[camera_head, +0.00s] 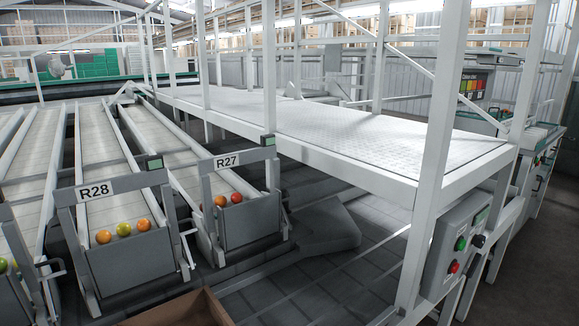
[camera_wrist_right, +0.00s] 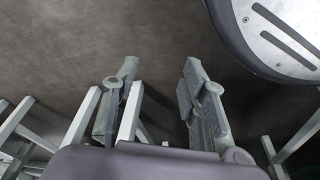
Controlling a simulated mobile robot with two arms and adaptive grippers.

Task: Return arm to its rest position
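My right gripper (camera_wrist_right: 156,95) shows in the right wrist view. Its two grey fingers stand apart with nothing between them. Dark floor and pale metal frame legs lie beyond it. Neither gripper shows in the head view, and my left gripper is in no view.
Chute R28 (camera_head: 120,250) and chute R27 (camera_head: 245,212) hold a few tomatoes each. A white raised walkway (camera_head: 340,130) runs at right, with a control box (camera_head: 455,245) on its post. A cardboard box edge (camera_head: 185,308) shows at the bottom. Grey floor (camera_head: 340,265) lies between.

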